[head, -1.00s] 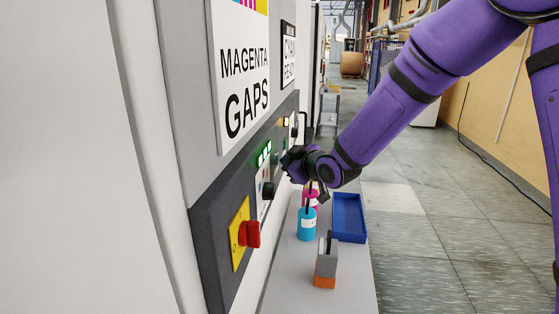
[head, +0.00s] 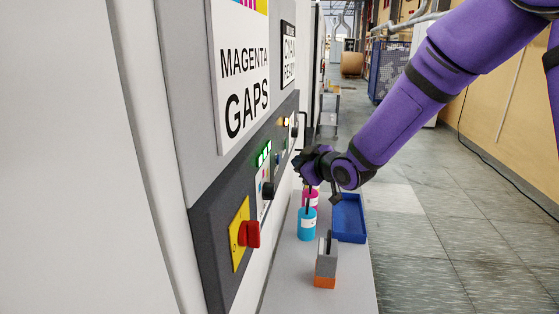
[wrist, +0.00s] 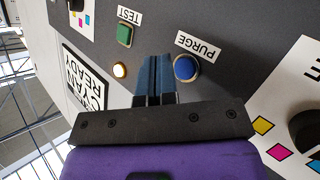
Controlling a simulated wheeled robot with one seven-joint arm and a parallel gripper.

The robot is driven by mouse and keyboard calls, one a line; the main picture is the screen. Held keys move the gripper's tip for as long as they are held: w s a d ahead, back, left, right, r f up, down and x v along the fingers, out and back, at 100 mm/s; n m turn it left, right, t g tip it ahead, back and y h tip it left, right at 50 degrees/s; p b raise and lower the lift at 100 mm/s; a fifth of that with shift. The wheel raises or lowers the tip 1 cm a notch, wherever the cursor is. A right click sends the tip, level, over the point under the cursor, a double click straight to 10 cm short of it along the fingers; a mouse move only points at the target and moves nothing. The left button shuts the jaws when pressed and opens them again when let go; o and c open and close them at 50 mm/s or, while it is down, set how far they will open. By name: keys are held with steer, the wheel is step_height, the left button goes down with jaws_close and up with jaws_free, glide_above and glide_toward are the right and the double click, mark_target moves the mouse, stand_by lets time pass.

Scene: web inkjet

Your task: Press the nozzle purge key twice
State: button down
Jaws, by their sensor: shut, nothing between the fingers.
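The purge key is a round blue button (wrist: 186,68) in a pale ring on the dark panel, beside the PURGE label (wrist: 199,46) in the wrist view. My gripper (wrist: 155,62) is shut and empty. In the wrist view its fingertips appear just left of the blue button; the gap to the panel is hard to judge. In the head view my gripper (head: 299,163) is in front of the panel (head: 222,213), apart from it, and the arm comes in from the upper right. The blue button is small and hard to make out in the head view.
A green TEST button (wrist: 124,35) and a lit amber lamp (wrist: 120,70) are near the blue one. A red rotary switch (head: 249,234) sticks out of the panel. Below my arm, a shelf holds a cyan bottle (head: 307,226), a magenta bottle (head: 311,200) and a blue tray (head: 349,218).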

steer(key=shift+s+d, duration=0.2)
steer(key=shift+d, duration=0.7)
steer(key=shift+s+d, duration=0.15)
steer(key=shift+d, duration=0.7)
steer(key=s+d+r+m+g+h, duration=0.2)
steer(key=s+d+r+m+h, duration=0.55)
steer(key=s+d, duration=0.65)
steer(key=s+d+r+m+g, duration=0.1)
steer(key=s+d, duration=0.1)
steer(key=s, duration=0.5)
steer(key=s+d+r+m+g, duration=0.1)
steer(key=s+d+m+g, duration=0.1)
steer(key=s, duration=0.6)
steer(key=s+d+r+m+g+h, duration=0.1)
steer(key=s+d+r+m, duration=0.1)
steer(key=s, duration=0.5)
steer(key=shift+s+d+g, duration=0.3)
steer(key=shift+d, duration=0.3)
